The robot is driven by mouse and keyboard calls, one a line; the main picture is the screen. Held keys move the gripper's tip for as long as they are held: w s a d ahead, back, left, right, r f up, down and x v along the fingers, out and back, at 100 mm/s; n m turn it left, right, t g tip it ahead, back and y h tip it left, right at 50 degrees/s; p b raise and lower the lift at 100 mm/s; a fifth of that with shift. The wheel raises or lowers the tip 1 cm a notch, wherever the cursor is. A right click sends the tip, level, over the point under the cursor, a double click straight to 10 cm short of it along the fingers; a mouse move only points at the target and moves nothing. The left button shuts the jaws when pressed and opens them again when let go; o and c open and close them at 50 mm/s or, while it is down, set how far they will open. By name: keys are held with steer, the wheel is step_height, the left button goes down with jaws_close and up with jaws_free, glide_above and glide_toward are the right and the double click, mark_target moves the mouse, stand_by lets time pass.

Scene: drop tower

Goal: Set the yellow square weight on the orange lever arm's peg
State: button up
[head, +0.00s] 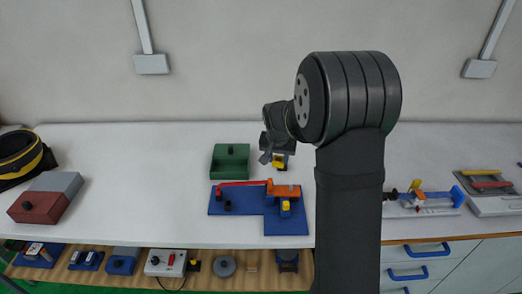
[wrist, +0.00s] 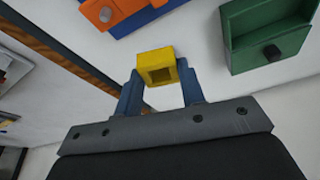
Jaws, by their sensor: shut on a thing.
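My gripper (wrist: 160,92) is shut on the yellow square weight (wrist: 157,66), which has a square hole through it. In the head view the weight (head: 280,161) hangs in the air behind the orange lever arm (head: 283,190), next to the green box. The lever arm is mounted on a blue base (head: 287,226), and a small yellow piece shows below the arm. In the wrist view part of the orange arm (wrist: 103,14) with a grey round peg or knob is at the top left, apart from the weight. My own arm blocks the area right of the blue base.
A green open box (head: 230,175) stands behind the blue base; it also shows at the wrist view's right (wrist: 265,50). A red bar (head: 240,183) lies along the base. A red and grey box (head: 36,207) is far left. White table is clear between.

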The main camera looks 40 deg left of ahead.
steer(key=m, duration=0.2)
glide_above(291, 187)
steer(key=shift+a+h, duration=0.1)
steer(key=shift+h, duration=0.2)
steer(key=shift+f, duration=2.85)
steer(key=shift+f, duration=0.6)
steer(key=o, duration=0.8)
steer(key=shift+v, duration=5.55)
steer(key=shift+f, duration=0.15)
steer(key=shift+x, duration=4.2)
